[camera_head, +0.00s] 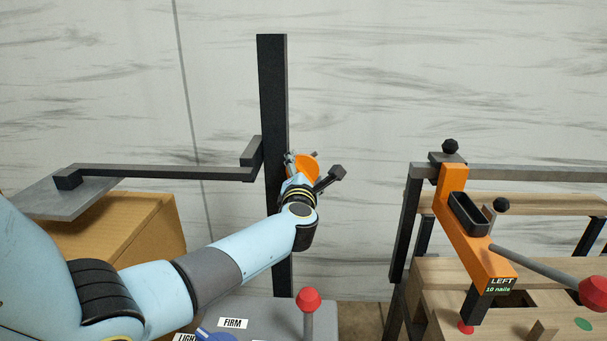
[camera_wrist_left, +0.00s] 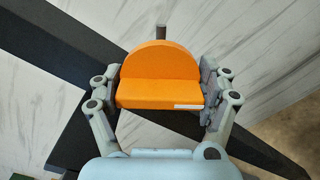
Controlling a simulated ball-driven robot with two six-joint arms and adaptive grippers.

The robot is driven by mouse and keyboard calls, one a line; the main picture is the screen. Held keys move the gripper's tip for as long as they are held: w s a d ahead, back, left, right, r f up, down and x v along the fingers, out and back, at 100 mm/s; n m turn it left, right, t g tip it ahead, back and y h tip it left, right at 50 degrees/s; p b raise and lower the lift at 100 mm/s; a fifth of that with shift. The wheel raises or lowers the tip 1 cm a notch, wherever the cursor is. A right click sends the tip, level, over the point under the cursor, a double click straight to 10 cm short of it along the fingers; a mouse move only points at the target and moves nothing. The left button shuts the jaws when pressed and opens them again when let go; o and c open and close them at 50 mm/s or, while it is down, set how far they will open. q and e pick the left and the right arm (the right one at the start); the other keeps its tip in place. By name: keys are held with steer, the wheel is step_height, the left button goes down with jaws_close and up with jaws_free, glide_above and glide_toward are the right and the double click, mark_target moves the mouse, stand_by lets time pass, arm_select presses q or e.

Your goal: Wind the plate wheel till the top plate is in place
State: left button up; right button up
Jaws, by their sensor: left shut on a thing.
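The orange plate wheel (camera_head: 306,164) is on the dark upright post (camera_head: 273,90). My left gripper (camera_head: 299,180) is shut on it, partly hiding it. In the left wrist view the orange wheel (camera_wrist_left: 160,72) shows a rounded back and a flat block front, between the two fingers of my left gripper (camera_wrist_left: 160,92). A grey top plate (camera_head: 65,197) hangs from a horizontal bar (camera_head: 160,172) on the post, level with the top of a cardboard box (camera_head: 125,235). Whether plate and box touch, I cannot tell. My right gripper is out of view.
A dark knob on a short stem (camera_head: 336,172) sticks out right of the wheel. A grey panel with a FIRM label (camera_head: 232,323) and a red-topped lever (camera_head: 308,300) stands below. At right is a wooden bench (camera_head: 450,275) with an orange LEFT nail unit (camera_head: 460,220).

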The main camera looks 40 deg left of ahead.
arm_select(q)
steer(key=shift+f, duration=0.1)
stand_by(0.5)
steer(key=o, duration=1.1)
steer(key=shift+c, duration=0.2)
steer(key=v, duration=0.7)
steer(key=shift+s+d, duration=0.2)
